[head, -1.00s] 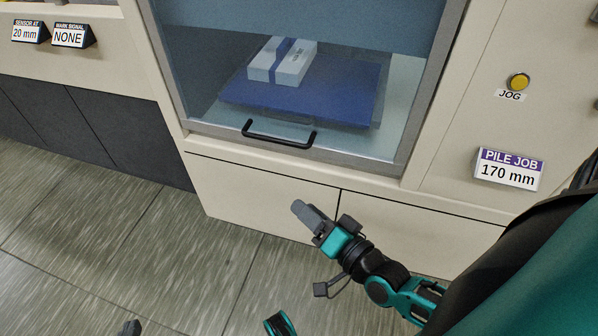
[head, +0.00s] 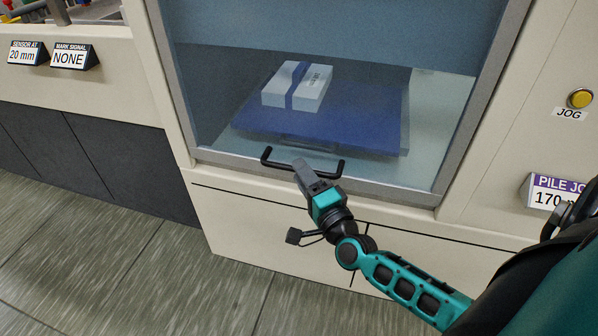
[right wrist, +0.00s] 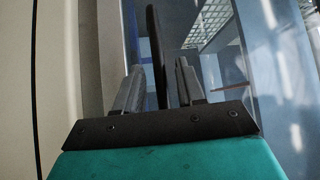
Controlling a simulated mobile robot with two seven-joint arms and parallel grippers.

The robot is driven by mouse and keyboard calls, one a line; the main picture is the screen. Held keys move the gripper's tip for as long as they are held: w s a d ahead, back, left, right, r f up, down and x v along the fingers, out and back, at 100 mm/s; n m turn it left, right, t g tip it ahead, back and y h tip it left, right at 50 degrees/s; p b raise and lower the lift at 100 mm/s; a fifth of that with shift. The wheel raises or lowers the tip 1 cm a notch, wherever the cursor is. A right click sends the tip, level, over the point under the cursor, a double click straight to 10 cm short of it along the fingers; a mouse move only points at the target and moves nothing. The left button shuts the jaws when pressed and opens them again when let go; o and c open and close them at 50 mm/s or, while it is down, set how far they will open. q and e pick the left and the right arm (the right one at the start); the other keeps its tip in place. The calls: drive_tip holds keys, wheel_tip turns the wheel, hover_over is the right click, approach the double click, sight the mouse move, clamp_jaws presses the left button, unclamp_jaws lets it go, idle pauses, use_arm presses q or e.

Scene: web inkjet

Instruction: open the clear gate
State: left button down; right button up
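The clear gate (head: 392,191) is a see-through panel in a grey frame on the cream machine. It is down, its bottom rail just above the cream lower panels. Its black bar handle (head: 279,166) runs along the bottom rail. My right gripper (head: 303,167) is at the middle of the handle in the head view. In the right wrist view the dark handle bar (right wrist: 157,45) stands between the two grey fingers (right wrist: 158,88), which are apart with narrow gaps beside the bar. My left gripper is not in view.
Behind the gate, a white pile with a blue band (head: 297,86) lies on a blue plate (head: 330,122). Two small signs (head: 70,56) stand at left. The floor below is clear.

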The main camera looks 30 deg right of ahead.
drive_tip(key=shift+w+r, duration=0.15)
drive_tip(key=shift+w, duration=0.9)
clamp_jaws()
